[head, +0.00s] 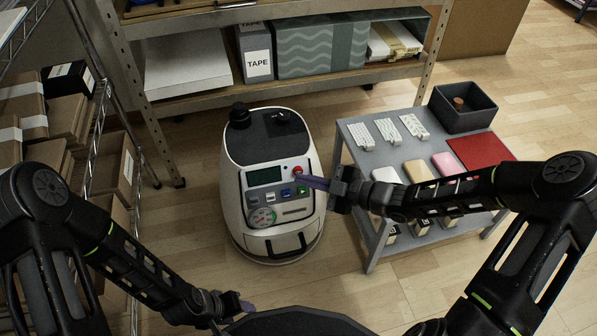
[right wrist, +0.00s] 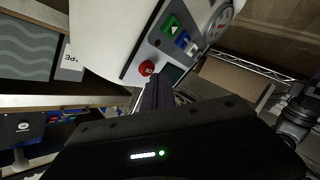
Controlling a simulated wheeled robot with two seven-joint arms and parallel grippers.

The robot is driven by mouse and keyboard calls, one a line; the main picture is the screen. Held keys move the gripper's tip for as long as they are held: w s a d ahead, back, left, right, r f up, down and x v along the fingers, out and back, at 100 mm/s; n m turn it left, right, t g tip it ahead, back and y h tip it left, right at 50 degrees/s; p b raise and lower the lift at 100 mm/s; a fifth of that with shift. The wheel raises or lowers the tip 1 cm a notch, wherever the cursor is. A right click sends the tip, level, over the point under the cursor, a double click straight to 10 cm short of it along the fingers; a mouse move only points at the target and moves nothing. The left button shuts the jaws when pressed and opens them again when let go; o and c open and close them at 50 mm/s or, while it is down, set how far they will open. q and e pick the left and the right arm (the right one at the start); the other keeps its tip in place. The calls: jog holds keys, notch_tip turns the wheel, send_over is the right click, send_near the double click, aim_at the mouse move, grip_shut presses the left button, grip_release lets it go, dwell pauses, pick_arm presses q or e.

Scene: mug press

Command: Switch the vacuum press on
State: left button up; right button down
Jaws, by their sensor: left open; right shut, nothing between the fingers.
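The vacuum press (head: 234,180) is a white rounded machine standing on the floor in the middle of the head view. Its front panel has a dark display (head: 264,176), a red button (head: 298,170), a row of small buttons and a round gauge (head: 262,218). My right gripper (head: 308,181) is shut and empty, its fingertips close to the red button; I cannot tell whether they touch. In the right wrist view the red button (right wrist: 147,68) is just beyond the fingertips, with a green button (right wrist: 173,27) further up. My left gripper (head: 240,304) is open at the bottom, away from the press.
A grey table (head: 355,165) stands right of the press with white pieces, coloured blocks, a red sheet (head: 480,152) and a dark bin (head: 463,108). A shelf with boxes is behind. A wire rack with cartons (head: 65,120) is at left. Floor left of the press is clear.

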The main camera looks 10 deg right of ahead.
jog(key=shift+w+f, duration=0.15)
jog(key=shift+w, duration=0.3)
dwell(0.8)
jog(key=shift+s, duration=0.1)
jog(key=shift+s+r, duration=0.25)
jog(key=shift+s, duration=0.55)
jog(key=shift+s, duration=0.1)
jog(key=shift+s+d+r+p, duration=0.1)
jog(key=shift+s+r+p, duration=0.25)
jog(key=shift+s, duration=0.6)
jog(key=shift+s+d+r+p, duration=0.1)
jog(key=shift+s+p, duration=0.45)
jog(key=shift+s, duration=0.35)
jog(key=shift+s+r+p, duration=0.25)
jog(key=shift+s+p, duration=0.2)
jog(key=shift+s, duration=0.5)
